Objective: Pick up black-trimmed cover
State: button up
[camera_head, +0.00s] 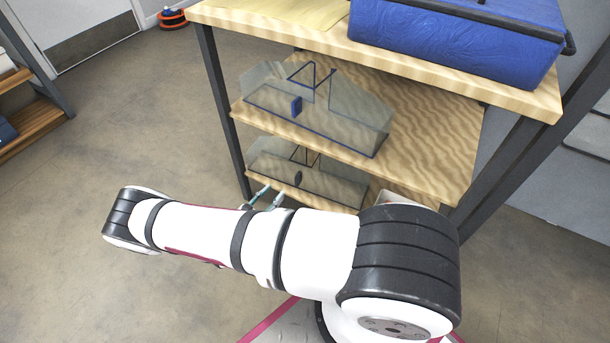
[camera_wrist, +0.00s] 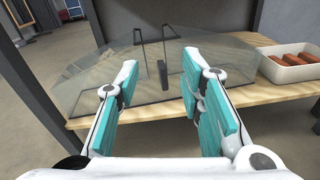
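The black-trimmed cover (camera_head: 325,182) is a clear, see-through cover with dark edges, standing on the lower shelf in the head view. In the wrist view the cover (camera_wrist: 88,75) stands upright beyond my fingers, with a dark upright handle (camera_wrist: 164,74) showing between them. My gripper (camera_wrist: 160,75) is open, its teal pads spread apart with nothing held between them. In the head view my gripper (camera_head: 264,197) is at the front of the lower shelf, partly hidden by my arm. I cannot tell whether the fingers touch the cover.
A similar blue-trimmed clear cover (camera_head: 320,110) stands on the shelf above. A blue case (camera_head: 455,40) lies on the top board. A white tray (camera_wrist: 288,70) with brown items sits right of the cover. A dark shelf post (camera_head: 222,105) stands at the left.

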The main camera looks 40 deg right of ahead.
notch_tip(320, 180, down, 7)
jog(key=s+d+n+t+b, duration=0.1)
jog(key=n+t+b, duration=0.1)
jog(key=n+t, duration=0.1)
jog(key=b, duration=0.2)
send_near(296, 180)
jog(key=x, duration=0.5)
jog(key=shift+b+x, duration=0.75)
jog(key=shift+x, duration=2)
jog(key=shift+c, duration=0.2)
grip_shut()
